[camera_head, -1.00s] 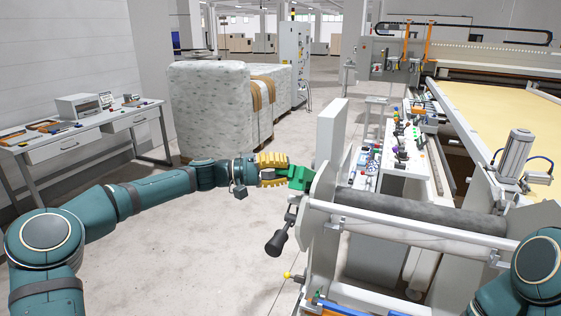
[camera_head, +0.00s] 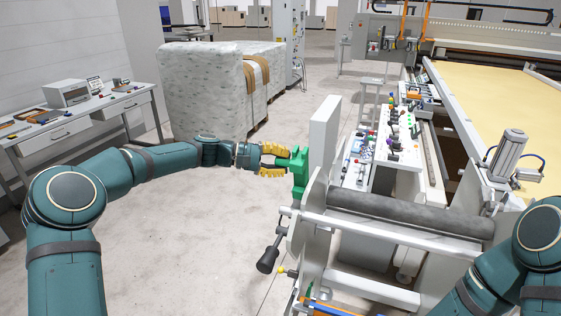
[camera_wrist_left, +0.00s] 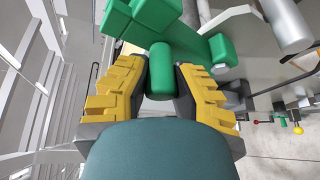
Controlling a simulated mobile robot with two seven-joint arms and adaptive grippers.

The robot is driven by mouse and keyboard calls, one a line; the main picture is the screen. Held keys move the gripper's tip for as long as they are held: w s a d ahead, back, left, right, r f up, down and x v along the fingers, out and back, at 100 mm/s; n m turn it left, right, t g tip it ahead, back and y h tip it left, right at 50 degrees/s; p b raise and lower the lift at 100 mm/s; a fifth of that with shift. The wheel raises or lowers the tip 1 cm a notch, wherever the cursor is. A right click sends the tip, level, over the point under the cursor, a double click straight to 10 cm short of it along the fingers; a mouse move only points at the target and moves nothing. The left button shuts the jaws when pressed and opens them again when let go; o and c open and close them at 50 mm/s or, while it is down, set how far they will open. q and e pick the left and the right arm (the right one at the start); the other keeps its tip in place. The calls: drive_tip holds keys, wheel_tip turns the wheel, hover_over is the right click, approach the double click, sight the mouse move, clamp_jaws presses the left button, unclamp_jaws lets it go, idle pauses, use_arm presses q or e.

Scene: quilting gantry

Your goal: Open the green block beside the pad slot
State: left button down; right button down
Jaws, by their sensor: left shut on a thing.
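The green block (camera_head: 299,170) is on the left side of the white machine frame, beside a tall pale upright panel (camera_head: 324,136). In the left wrist view, the green block (camera_wrist_left: 190,45) has a rounded green knob (camera_wrist_left: 160,70) that sits between the yellow finger pads. My left gripper (camera_head: 281,160) reaches it from the left and is shut on that knob. It also shows in the left wrist view (camera_wrist_left: 160,88). My right arm shows at the right edge of the head view, but its gripper is out of view. I cannot make out the pad slot.
A dark grey roller (camera_head: 410,212) and a white rail lie right of the block. A black-knobbed crank (camera_head: 267,260) sticks out below it. A white table (camera_head: 380,150) with small parts stands behind. Open floor lies to the left, with a wrapped stack (camera_head: 205,92) beyond.

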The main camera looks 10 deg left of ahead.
use_arm(q)
drive_tip(key=shift+w+d+f, duration=0.1)
drive_tip(key=shift+w+f, duration=0.1)
drive_tip(key=shift+w, duration=0.1)
idle(0.4)
drive_tip(key=c, duration=0.7)
unclamp_jaws()
drive_tip(key=shift+w, duration=0.1)
drive_tip(key=shift+c, duration=0.2)
drive_tip(key=shift+r, duration=0.1)
drive_tip(key=v, duration=1.2)
